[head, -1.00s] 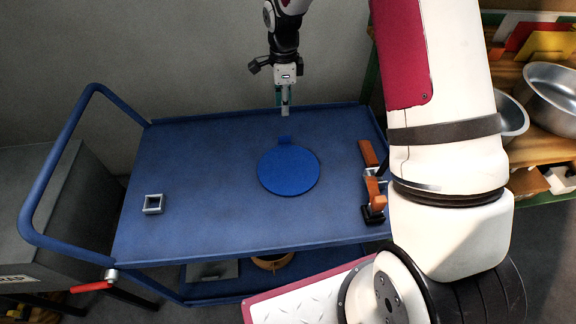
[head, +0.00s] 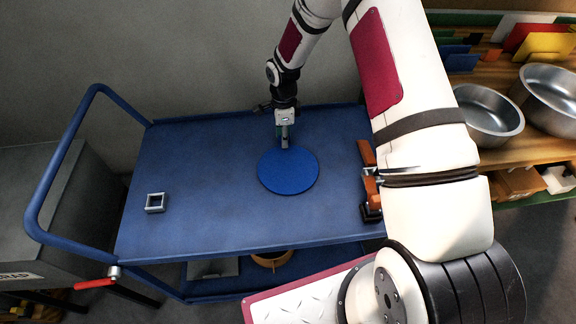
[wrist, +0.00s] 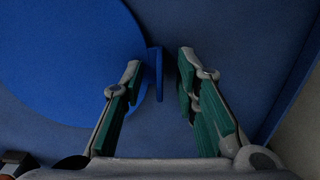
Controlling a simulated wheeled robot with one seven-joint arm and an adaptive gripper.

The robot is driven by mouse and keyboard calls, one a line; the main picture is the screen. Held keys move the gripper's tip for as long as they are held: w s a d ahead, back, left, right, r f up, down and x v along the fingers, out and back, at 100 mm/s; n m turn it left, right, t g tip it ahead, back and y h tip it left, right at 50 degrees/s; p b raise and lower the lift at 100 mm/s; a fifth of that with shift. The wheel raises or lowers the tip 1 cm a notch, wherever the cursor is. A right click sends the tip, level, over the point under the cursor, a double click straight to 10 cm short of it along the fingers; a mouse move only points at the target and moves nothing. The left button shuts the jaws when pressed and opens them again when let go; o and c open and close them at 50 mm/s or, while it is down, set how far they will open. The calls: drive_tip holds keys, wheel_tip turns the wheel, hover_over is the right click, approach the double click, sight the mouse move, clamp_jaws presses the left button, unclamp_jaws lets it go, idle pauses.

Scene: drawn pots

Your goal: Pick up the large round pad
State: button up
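The large round pad (head: 288,174) is a flat blue disc lying on the blue cart top. It also shows in the wrist view (wrist: 60,50), at the upper left. A small upright blue tab (wrist: 155,72) stands at the pad's edge in the wrist view. My gripper (head: 285,144) is low at the pad's far edge in the head view. In the wrist view my gripper (wrist: 158,75) is open, its green-lined fingers on either side of the tab, with a gap visible at the right finger. The gripper hides the tab in the head view.
The blue cart (head: 190,160) has a raised rim and a handle at left. A small square metal ring (head: 155,203) lies at left. An orange-handled clamp-like tool (head: 369,185) lies at right. Steel bowls (head: 488,115) stand on a wooden shelf at right.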

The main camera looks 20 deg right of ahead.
drive_tip(key=shift+f, duration=0.1)
drive_tip(key=shift+c, duration=0.3)
clamp_jaws()
